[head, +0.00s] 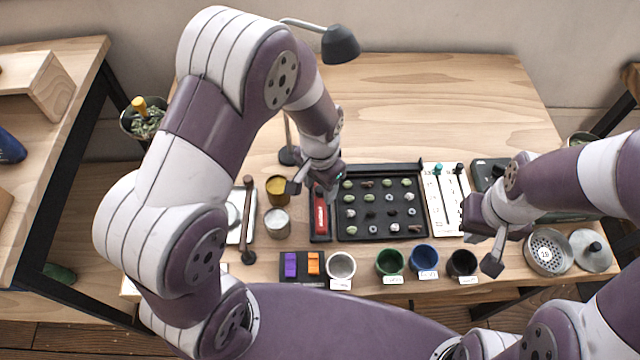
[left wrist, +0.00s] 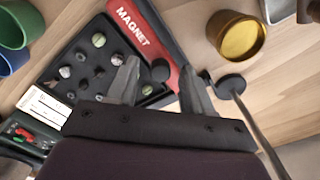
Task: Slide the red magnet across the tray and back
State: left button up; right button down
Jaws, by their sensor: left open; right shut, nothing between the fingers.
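The red magnet (head: 321,216), a flat bar lettered MAGNET, lies along the left side of the black sorting tray (head: 380,238), which holds rows of beans and small grey pieces. It also shows in the left wrist view (left wrist: 143,35). My left gripper (head: 314,192) is open above the magnet's far end. In the left wrist view my left gripper's fingers (left wrist: 159,78) are spread on either side of a dark round knob at the magnet's end; whether they touch it I cannot tell. My right gripper (head: 489,258) is shut and empty at the right, above the table's front area.
A yellow tin (head: 277,188) and a grey tin (head: 277,223) stand left of the magnet. A lamp (head: 340,44) arches behind my left arm. Cups (head: 424,257) line the front edge. A white card (head: 447,215) lies right of the tray. The table's back is clear.

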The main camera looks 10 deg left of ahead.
pick_arm(q)
jog(key=shift+f, duration=0.15)
jog(key=shift+w+f, duration=0.1)
pick_arm(e)
jog(key=shift+w, duration=0.1)
